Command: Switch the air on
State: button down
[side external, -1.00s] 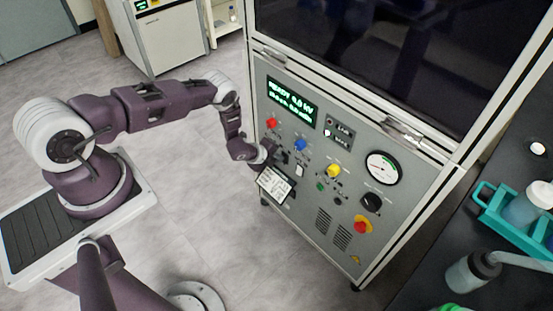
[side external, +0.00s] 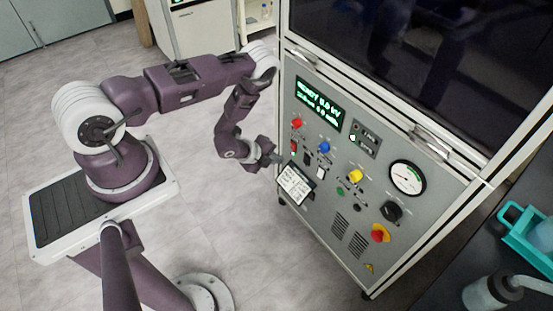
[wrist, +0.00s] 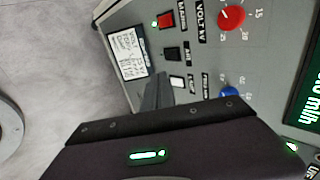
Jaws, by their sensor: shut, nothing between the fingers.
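The control panel (side external: 330,205) of the freeze dryer carries a row of three rocker switches: red (wrist: 166,20), black (wrist: 172,54) and white (wrist: 178,82). The black one's small label seems to read AIR. They also show in the side view as red (side external: 293,146), black (side external: 307,158) and white (side external: 322,173). My gripper (wrist: 154,92) is shut and empty, its fingertips in front of the panel, appearing between the written card and the black and white switches. In the side view my gripper (side external: 278,159) is left of the switches. Contact cannot be told.
A written card (wrist: 128,53) is on the panel beside the switches. A red knob (side external: 297,123), blue knob (side external: 324,147), yellow knob (side external: 355,175), gauge (side external: 407,177) and red emergency button (side external: 380,233) are on the panel. A green display (side external: 318,103) is lit. Floor is clear at left.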

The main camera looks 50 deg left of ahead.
aim_at(306, 160)
jog(key=shift+s+f, duration=0.2)
jog(key=shift+f, duration=0.6)
jog(key=shift+w, duration=0.1)
jog(key=w+r+x, duration=0.1)
jog(key=x, duration=1.2)
jog(key=shift+w+r, duration=0.3)
jog(key=shift+w, duration=0.05)
